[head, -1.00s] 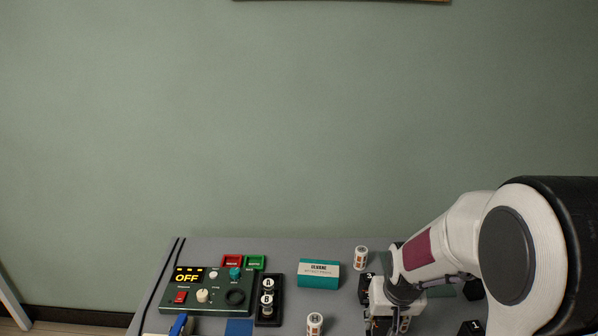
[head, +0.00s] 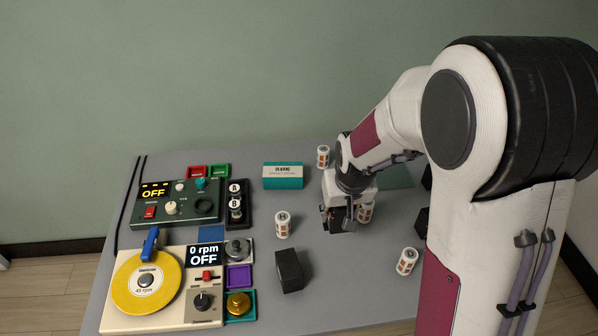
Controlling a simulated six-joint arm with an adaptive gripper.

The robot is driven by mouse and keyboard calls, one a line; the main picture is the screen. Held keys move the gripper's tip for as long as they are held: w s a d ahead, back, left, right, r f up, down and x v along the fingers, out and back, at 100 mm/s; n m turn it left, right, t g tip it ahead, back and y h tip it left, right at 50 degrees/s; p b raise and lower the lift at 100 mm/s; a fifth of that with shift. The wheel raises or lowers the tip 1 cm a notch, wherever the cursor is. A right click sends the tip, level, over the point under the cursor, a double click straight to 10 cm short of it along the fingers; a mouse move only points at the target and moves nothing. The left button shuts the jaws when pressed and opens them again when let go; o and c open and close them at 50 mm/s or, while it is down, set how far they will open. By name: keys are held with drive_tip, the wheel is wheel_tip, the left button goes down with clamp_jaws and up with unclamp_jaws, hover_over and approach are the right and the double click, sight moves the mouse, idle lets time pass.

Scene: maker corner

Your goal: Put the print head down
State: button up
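My gripper (head: 340,208) points down over the middle right of the grey table in the head view. A small black block, which looks like the print head (head: 338,225), sits between and below its fingers, and the gripper appears shut on it. The fingers and wrist hide much of the block. I cannot tell whether its underside touches the table. A white cylinder (head: 366,212) stands just right of the gripper.
A black block (head: 288,270), a labelled white cylinder (head: 283,225) and a teal box (head: 283,177) are left of the gripper. Another cylinder (head: 407,261) is at front right. Dark blocks (head: 422,220) are partly behind my arm. A yellow turntable (head: 165,290) and green control panel (head: 180,208) fill the left.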

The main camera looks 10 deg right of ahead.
drive_tip(key=w+a+f, duration=0.1)
drive_tip(key=w+f, duration=0.2)
drive_tip(key=w, duration=0.6)
drive_tip(key=shift+w, duration=0.15)
drive_tip(key=shift+f, duration=3.15)
drive_tip(key=shift+f, duration=1.85)
drive_tip(key=shift+f, duration=0.1)
